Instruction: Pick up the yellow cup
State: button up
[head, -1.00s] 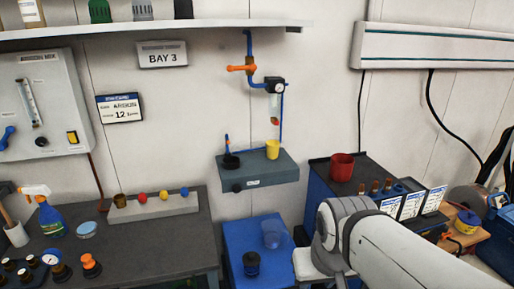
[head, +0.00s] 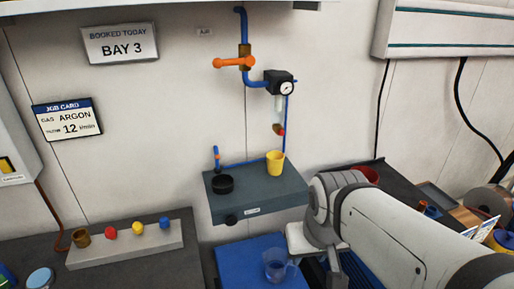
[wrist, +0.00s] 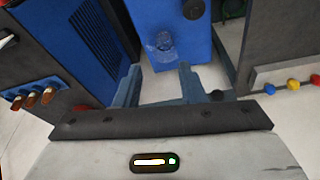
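The yellow cup (head: 275,163) stands upright on the right part of a small grey wall shelf unit (head: 240,205), below the blue pipe and gauge. In the head view my arm reaches in from the lower right, and its wrist is to the right of and below the cup; the fingers are not clearly seen there. In the wrist view my gripper (wrist: 158,85) has its two blue-grey fingers apart with nothing between them. The yellow cup is not in the wrist view.
A blue cabinet with a clear jug (head: 277,265) stands below the shelf; the jug also shows in the wrist view (wrist: 162,45). A black dish (head: 222,184) sits left of the cup. A red container (head: 366,174) is partly hidden behind my arm. A rack with colored knobs (head: 125,245) lies at left.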

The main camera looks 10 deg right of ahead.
aim_at(275, 163)
jog(key=shift+s, duration=0.15)
